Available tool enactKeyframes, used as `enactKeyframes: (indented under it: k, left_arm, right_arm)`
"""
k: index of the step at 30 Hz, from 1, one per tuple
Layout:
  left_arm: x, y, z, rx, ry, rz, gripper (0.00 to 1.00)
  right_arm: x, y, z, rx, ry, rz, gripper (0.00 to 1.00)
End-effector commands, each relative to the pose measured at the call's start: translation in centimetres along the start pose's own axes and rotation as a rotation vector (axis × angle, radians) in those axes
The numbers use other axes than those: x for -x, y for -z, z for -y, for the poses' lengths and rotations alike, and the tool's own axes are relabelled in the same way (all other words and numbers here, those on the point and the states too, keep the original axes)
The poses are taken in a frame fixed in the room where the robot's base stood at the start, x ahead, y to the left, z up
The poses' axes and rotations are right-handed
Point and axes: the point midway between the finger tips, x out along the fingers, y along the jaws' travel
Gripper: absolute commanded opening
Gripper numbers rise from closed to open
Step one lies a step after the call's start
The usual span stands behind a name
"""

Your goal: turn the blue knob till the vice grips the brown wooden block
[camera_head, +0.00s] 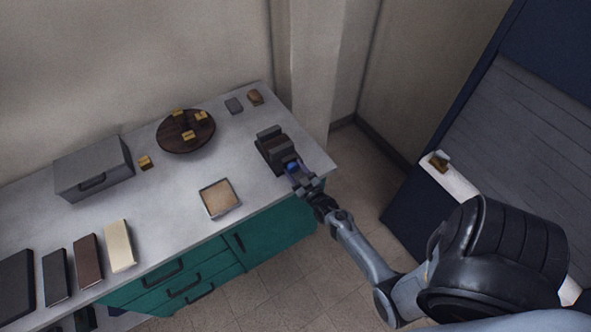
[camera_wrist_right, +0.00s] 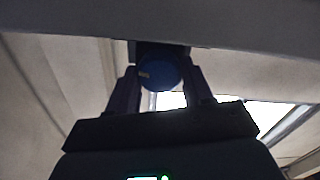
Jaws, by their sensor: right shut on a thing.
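The dark vice (camera_head: 268,140) stands near the right end of the grey worktop. The brown wooden block (camera_head: 279,151) shows between its dark jaws; I cannot tell whether both jaws touch it. The blue knob (camera_head: 292,168) is on the vice's near side, partly hidden by my right gripper (camera_head: 298,176). In the right wrist view the round blue knob (camera_wrist_right: 158,74) sits between the two fingers of the right gripper (camera_wrist_right: 160,88), with a small pale mark on its left. The right gripper is shut on the knob. My left gripper is not in view.
A round dark tray (camera_head: 171,146) with several yellowish blocks stands left of the vice. A square tray (camera_head: 221,212) lies nearer the front edge. A grey box (camera_head: 93,168) and several flat pieces lie further left.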

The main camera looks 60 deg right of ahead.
Motion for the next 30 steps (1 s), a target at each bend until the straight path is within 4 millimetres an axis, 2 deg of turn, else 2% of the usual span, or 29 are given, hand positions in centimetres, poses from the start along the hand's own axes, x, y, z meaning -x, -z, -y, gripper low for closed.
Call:
enactKeyframes:
  k: [18,30]
  left_arm:
    - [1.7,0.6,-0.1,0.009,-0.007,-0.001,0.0]
    - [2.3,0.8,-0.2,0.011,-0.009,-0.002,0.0]
  right_arm:
    - [0.0,0.1,-0.2,-0.588,0.0,0.0,0.2]
    - [0.0,0.0,-0.2,-0.9,-0.001,0.0,0.2]
